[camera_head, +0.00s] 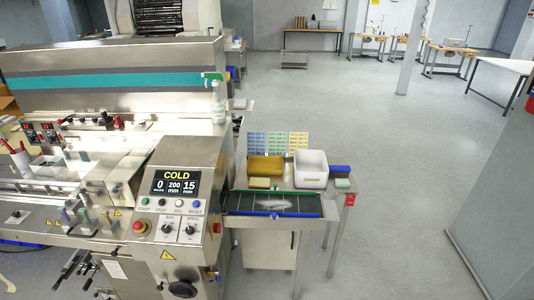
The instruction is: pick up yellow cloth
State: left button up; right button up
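A small pale-yellow folded piece (260,183), which looks like the yellow cloth, lies on the small steel side table (230,182) just in front of an ochre-yellow tray (265,169). It is small in the camera_head view, so its folds cannot be made out. A similar pale-green piece (342,183) lies at the right end of the table. Neither of my grippers is in view.
A white bin (311,170) stands right of the ochre tray, with a dark blue roll (340,169) beside it. A dark conveyor tray (270,204) runs along the front. The wrapper machine's control panel (176,185) is close on the left. Floor to the right is clear.

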aim_at(259, 182)
jog(key=i+l, duration=0.15)
jog(key=i, duration=0.3)
jog(key=i+l, duration=0.15)
jog(key=i, duration=0.35)
jog(key=i+l, duration=0.2)
jog(key=i, duration=0.25)
jog(key=i+l+u, duration=0.1)
jog(key=i, duration=0.35)
jog(key=i+l, duration=0.25)
jog(key=i, duration=0.25)
jog(key=i+l, duration=0.2)
jog(key=i, duration=0.25)
